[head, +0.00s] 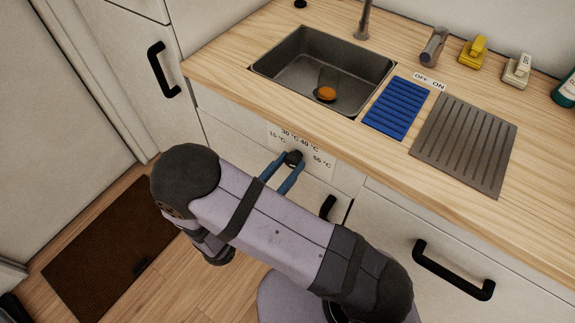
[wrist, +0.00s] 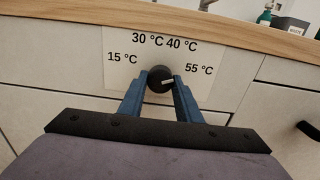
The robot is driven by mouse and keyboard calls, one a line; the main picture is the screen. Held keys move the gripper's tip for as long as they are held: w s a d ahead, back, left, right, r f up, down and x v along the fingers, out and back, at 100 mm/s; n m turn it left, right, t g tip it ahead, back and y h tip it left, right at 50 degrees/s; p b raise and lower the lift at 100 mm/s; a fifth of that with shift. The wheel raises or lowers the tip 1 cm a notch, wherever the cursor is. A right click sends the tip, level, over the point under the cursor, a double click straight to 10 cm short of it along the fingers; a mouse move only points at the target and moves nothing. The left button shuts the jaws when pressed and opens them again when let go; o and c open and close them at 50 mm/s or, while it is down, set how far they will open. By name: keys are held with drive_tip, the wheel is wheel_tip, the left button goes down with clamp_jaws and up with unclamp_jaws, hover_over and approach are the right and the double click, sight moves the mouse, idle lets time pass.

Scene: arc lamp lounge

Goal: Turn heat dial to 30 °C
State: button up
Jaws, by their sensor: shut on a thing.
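The heat dial (wrist: 158,78) is a round black knob on a white label panel (wrist: 118,75) on the cabinet front. The panel reads 15 °C at left, 30 °C at upper left, 40 °C at upper right and 55 °C at right. In the head view the dial (head: 293,157) shows between the fingertips of my gripper (head: 292,160).
Above is a wooden counter (head: 225,72) with a sink (head: 300,80) holding an orange-topped item (head: 327,93). A blue rack (head: 397,106) and a grey drain mat (head: 465,143) lie to its right. Black handles (head: 453,272) stick out from the cabinet fronts.

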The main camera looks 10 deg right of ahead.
drive_tip(key=shift+r+n+p, duration=0.1)
drive_tip(key=shift+n+p, duration=0.2)
drive_tip(key=n+p, duration=0.3)
drive_tip(key=shift+r, duration=0.1)
drive_tip(key=n+p, duration=0.2)
drive_tip(key=n, duration=0.2)
drive_tip(key=shift+n+p, duration=0.3)
drive_tip(key=shift+n, duration=0.1)
drive_tip(key=n+p, duration=0.2)
drive_tip(key=n, duration=0.2)
drive_tip(key=shift+n, duration=0.3)
drive_tip(key=n+p, duration=0.1)
drive_tip(key=n, duration=0.3)
drive_tip(key=shift+n, duration=0.4)
drive_tip(key=o, duration=1.1)
drive_tip(key=shift+s, duration=0.1)
